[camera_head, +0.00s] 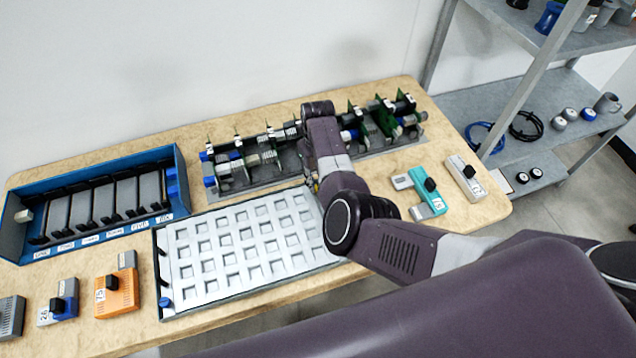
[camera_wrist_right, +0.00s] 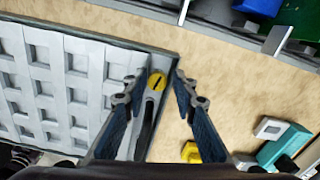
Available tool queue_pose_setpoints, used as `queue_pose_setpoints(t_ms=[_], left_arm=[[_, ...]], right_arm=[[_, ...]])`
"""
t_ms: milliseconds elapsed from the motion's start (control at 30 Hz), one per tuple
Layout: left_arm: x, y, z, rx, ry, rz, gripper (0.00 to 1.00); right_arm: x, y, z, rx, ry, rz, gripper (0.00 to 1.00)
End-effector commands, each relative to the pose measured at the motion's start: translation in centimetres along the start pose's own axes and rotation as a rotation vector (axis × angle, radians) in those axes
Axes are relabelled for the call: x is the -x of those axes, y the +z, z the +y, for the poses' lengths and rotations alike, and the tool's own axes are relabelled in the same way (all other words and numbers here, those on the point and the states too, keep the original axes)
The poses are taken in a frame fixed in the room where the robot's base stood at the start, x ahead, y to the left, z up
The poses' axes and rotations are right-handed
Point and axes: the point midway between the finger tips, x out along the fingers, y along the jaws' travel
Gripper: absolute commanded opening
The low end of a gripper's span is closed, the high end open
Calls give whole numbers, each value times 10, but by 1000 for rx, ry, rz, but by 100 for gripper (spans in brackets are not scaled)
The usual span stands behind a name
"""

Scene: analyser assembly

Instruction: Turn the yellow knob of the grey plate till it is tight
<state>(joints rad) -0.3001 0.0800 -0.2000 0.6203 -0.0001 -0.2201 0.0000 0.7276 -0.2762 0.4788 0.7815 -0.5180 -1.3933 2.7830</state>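The grey plate (camera_head: 245,243) with rows of square pockets lies on the table, its right edge partly hidden by my right arm. It fills the left of the wrist view (camera_wrist_right: 60,82). The yellow knob (camera_wrist_right: 156,81), round with a dark slot, sits near the plate's upper right corner in that view, above a black bar. My right gripper (camera_wrist_right: 157,84) is open, with one fingertip on each side of the knob and a visible gap to each. In the head view my right wrist covers the knob. My left gripper is not in view.
A blue tray (camera_head: 95,160) with black slots stands at the left. A long rack of green boards (camera_head: 262,160) lies behind the plate. Orange (camera_head: 117,294), teal (camera_head: 426,190) and white (camera_head: 464,178) modules lie on the table. A metal shelf (camera_head: 515,90) stands at the right.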

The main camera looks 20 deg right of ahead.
Motion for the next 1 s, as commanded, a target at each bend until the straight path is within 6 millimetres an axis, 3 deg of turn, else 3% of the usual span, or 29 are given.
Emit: queue_pose_setpoints(t_ms=[467, 1000], left_arm=[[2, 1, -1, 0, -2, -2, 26], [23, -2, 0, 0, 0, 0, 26]], right_arm=[[-5, -6, 3, 42, 6, 14, 36], [-4, -6, 3, 668, 11, 13, 36]])
